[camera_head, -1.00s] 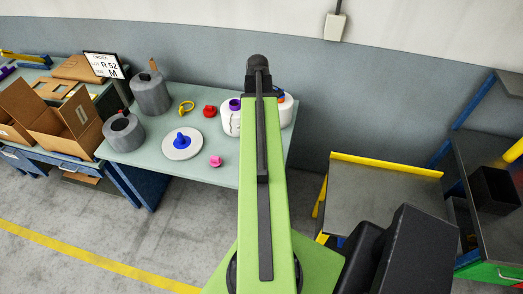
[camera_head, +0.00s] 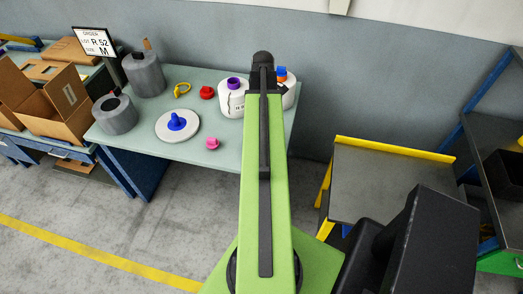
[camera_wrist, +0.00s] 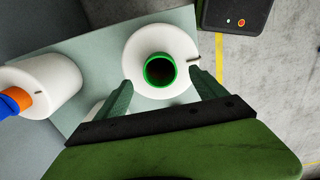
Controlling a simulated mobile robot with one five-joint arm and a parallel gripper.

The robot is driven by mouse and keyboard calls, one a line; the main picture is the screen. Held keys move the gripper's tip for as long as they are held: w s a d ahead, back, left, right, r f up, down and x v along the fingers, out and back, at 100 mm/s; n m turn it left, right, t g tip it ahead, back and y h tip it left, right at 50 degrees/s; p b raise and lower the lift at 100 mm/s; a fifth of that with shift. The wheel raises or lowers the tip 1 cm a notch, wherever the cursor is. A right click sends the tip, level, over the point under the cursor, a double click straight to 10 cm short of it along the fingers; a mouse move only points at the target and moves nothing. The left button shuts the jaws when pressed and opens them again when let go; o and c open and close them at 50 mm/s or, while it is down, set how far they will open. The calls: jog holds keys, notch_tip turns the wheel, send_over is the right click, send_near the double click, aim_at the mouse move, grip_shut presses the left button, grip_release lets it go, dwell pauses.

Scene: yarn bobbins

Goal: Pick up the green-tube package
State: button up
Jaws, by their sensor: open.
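The green-tube package is a white yarn bobbin (camera_wrist: 143,42) with a green tube (camera_wrist: 160,69) in its middle, seen from above in the wrist view. My gripper (camera_wrist: 163,90) is open, its two green fingers on either side of the package's near part, the tube between and a little beyond the tips. I cannot tell whether the fingers touch the yarn. In the head view my arm hides the package and the gripper.
A white bobbin with an orange and blue tube (camera_wrist: 45,85) lies left of the package. A purple-tube bobbin (camera_head: 231,103), a white disc with a blue cone (camera_head: 178,124) and grey bobbins (camera_head: 144,76) share the table. A yellow-edged cart (camera_head: 385,185) stands right.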

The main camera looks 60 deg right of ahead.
notch_tip(320, 180, down, 5)
jog(key=b, duration=0.5)
grip_shut()
dwell(0.4)
